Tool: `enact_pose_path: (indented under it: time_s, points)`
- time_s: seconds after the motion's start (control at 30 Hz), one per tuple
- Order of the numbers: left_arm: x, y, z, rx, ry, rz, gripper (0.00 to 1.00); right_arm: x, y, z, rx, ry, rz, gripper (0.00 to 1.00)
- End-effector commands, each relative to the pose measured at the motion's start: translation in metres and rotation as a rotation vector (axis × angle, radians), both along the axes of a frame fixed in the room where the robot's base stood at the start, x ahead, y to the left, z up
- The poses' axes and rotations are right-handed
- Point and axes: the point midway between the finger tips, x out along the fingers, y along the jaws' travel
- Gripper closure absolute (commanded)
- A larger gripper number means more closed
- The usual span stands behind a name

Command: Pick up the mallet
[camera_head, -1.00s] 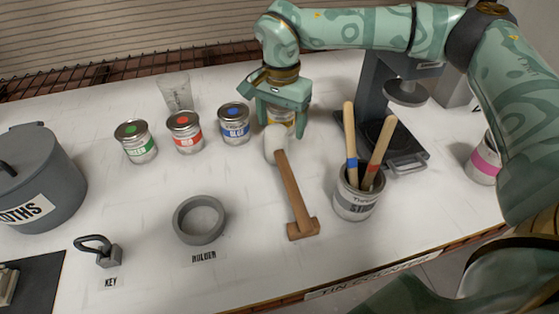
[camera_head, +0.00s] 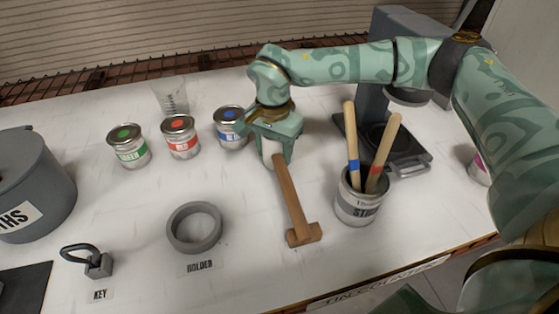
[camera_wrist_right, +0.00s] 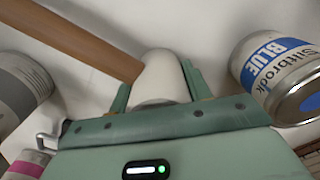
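The mallet has a pale rounded head (camera_wrist_right: 160,78) and a brown wooden handle (camera_head: 291,200) with a wooden crosspiece at the near end. It lies on the white counter, handle toward me. My right gripper (camera_head: 274,152) is over the pale head, which it partly hides in the head view. In the right wrist view the gripper's two fingers (camera_wrist_right: 157,88) stand apart on either side of the head, with a small gap showing at the left finger. My left gripper is not in view.
The blue can (camera_head: 229,127) stands close left of my right gripper, with the red can (camera_head: 181,138) and green can (camera_head: 127,147) further left. A can of wooden sticks (camera_head: 358,205) stands right of the handle. A grey ring holder (camera_head: 194,228) lies left of it.

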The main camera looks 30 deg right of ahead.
Motion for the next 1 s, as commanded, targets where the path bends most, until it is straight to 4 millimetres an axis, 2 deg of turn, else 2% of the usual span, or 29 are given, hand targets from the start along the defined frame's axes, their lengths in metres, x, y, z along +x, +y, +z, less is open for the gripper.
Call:
enact_pose_path:
  time_s: [0.43, 0.57, 0.67, 0.9, 1.0]
  points:
    - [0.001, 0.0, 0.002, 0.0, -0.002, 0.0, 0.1, 0.0, 0.0, 0.005, 0.0, -0.002, 0.001, 0.79]
    - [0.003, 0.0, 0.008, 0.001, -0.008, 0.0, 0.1, 0.001, 0.0, 0.021, 0.001, -0.004, 0.001, 0.79]
    - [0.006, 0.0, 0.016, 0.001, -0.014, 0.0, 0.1, -0.001, 0.0, 0.041, 0.001, -0.006, 0.001, 0.79]
    - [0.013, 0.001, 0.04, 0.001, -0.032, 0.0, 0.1, -0.052, 0.0, 0.1, 0.001, -0.008, 0.003, 0.79]
    - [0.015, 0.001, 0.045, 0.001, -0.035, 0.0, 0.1, -0.081, 0.0, 0.109, 0.002, -0.003, 0.003, 0.79]
